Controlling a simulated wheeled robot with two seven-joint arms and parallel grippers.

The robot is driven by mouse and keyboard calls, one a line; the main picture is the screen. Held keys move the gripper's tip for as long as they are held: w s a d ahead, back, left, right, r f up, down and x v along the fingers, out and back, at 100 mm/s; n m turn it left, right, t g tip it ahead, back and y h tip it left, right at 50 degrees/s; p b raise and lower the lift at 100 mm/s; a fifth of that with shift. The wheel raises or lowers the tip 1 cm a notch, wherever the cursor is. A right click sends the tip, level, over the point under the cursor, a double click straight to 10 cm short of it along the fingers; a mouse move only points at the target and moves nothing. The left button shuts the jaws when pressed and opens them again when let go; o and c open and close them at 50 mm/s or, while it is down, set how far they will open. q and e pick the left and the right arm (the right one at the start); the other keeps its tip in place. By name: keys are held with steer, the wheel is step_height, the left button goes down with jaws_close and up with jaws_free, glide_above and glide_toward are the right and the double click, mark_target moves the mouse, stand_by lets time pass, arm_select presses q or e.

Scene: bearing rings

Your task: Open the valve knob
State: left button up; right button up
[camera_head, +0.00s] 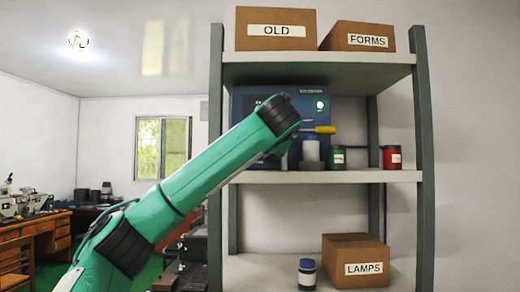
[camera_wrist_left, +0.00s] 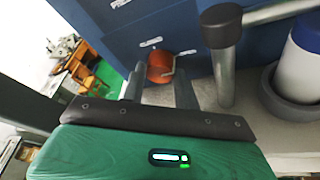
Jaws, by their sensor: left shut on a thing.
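The valve knob (camera_wrist_left: 160,67) is a round orange-red knob at the front of a dark blue machine in the left wrist view. My left gripper (camera_wrist_left: 159,84) has its two grey fingers on either side of the knob and is shut on it. In the head view my green left arm reaches up from the lower left to the blue machine (camera_head: 302,77) on the middle shelf. The arm's end covers part of the machine there and hides the knob. My right gripper is not in view.
A grey post with a dark cap (camera_wrist_left: 222,65) and a white-blue bottle (camera_wrist_left: 310,50) in a grey holder stand close right of the gripper. Green (camera_head: 337,157) and red (camera_head: 392,157) jars stand on the middle shelf. Labelled boxes and another jar (camera_head: 307,274) occupy other shelves.

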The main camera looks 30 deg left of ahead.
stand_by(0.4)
arm_select(q)
steer(key=o, duration=1)
steer(key=shift+s+d, duration=0.2)
steer(key=shift+d, duration=0.05)
steer(key=b+v, duration=0.5)
steer(key=v, duration=0.8)
steer(key=shift+r, duration=0.15)
